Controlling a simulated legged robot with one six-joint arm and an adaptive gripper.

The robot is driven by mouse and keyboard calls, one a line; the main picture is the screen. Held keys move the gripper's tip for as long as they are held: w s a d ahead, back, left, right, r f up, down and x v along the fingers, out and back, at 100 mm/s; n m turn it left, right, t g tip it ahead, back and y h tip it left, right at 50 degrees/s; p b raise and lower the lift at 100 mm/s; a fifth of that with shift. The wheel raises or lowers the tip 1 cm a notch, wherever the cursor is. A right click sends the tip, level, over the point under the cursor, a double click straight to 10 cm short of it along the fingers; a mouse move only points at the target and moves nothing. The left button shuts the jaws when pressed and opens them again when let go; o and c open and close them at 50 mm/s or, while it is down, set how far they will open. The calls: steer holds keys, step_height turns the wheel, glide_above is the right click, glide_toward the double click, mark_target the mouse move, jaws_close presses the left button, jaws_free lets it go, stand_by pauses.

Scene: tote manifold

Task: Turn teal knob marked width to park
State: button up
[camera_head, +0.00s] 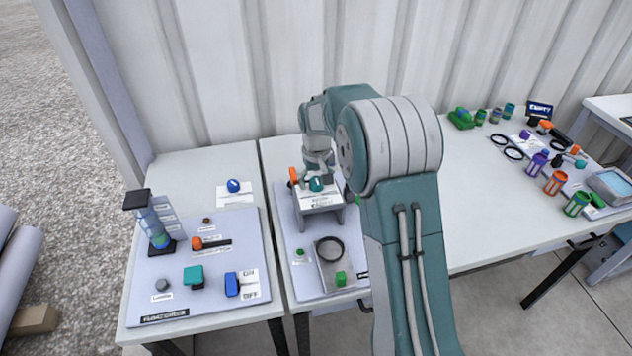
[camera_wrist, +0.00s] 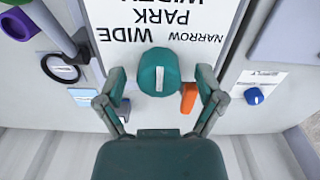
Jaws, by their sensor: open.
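The teal knob (camera_wrist: 158,68) is in the middle of the wrist view, with a short pale mark on its face. A white label panel (camera_wrist: 165,12) beside it reads WIDTH, PARK, WIDE and NARROW, upside down in this view. My gripper (camera_wrist: 160,82) is open, with one finger on each side of the knob. Gaps show between the fingers and the knob. In the head view the teal knob (camera_head: 316,184) sits on a small grey stand (camera_head: 319,208), under my gripper (camera_head: 317,174), partly hidden by it.
An orange part (camera_wrist: 188,97) lies close beside the knob, near the right finger. In the head view, a board with several controls (camera_head: 180,300) is at left, and a black ring (camera_head: 329,249) is in front.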

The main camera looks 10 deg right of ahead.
mark_target(316, 179)
step_height(316, 179, up, 12)
stand_by(0.4)
steer(key=shift+f, duration=0.15)
steer(key=s+r+t, duration=0.3)
steer(key=s+r, duration=0.6)
steer(key=s, duration=0.6)
steer(key=s+f+m+t, duration=0.1)
steer(key=s+f+t, duration=0.1)
steer(key=s, duration=1.6)
steer(key=shift+f+t, duration=0.3)
steer(key=shift+f, duration=0.15)
